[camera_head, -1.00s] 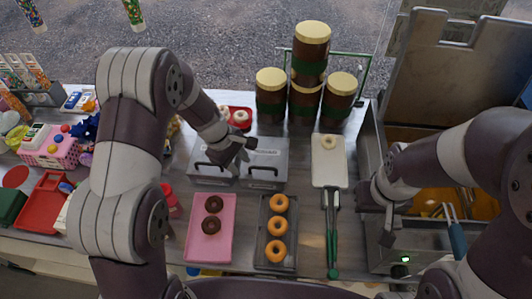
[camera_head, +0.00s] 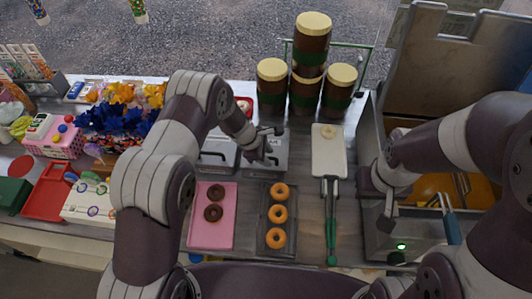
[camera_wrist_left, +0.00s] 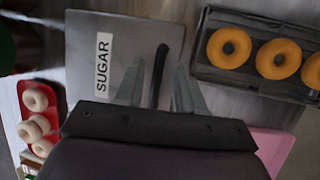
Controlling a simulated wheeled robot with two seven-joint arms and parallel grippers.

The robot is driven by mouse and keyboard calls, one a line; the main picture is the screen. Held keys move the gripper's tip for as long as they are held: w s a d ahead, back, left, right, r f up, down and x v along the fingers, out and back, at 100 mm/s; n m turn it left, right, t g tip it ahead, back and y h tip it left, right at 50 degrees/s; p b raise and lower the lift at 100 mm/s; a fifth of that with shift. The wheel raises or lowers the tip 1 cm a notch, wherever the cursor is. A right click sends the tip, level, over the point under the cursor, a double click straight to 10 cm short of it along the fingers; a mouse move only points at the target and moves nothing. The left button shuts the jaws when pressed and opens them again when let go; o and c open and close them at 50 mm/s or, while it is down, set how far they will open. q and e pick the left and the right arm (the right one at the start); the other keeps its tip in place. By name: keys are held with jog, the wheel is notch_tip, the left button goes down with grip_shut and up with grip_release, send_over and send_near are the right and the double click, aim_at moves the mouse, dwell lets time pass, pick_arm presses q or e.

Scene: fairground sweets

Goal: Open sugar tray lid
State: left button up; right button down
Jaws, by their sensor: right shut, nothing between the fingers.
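The sugar tray lid (camera_head: 280,153) is a flat grey metal lid, lying shut on the counter in the head view. In the left wrist view the lid (camera_wrist_left: 84,50) carries a white SUGAR label (camera_wrist_left: 103,62) and a dark bar handle (camera_wrist_left: 160,68). My left gripper (camera_head: 262,152) is over this lid, partly covering it. In the left wrist view its fingers (camera_wrist_left: 158,88) are apart, one on each side of the handle; contact cannot be made out. My right gripper (camera_head: 387,228) is shut and empty at the fryer's left side.
A second grey lid (camera_head: 215,158) is to the left. A pink tray (camera_head: 200,237) with chocolate doughnuts and a dark tray (camera_head: 264,248) with plain doughnuts lie in front. Stacked jars (camera_head: 272,85) stand behind; a white board (camera_head: 328,158) and fryer (camera_head: 375,248) are to the right.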

aim_at(267, 155)
pick_arm(q)
jog(key=shift+w, duration=0.1)
grip_shut()
jog(key=shift+w+r+p, duration=0.15)
jog(key=shift+r+p, duration=0.15)
jog(key=shift+r, duration=0.15)
jog(key=w+r+p, duration=0.2)
jog(key=w+r, duration=0.4)
jog(key=r, duration=0.1)
jog(key=shift+r+p, duration=0.25)
jog(key=shift+p, duration=0.05)
jog(key=shift+s+a, duration=0.1)
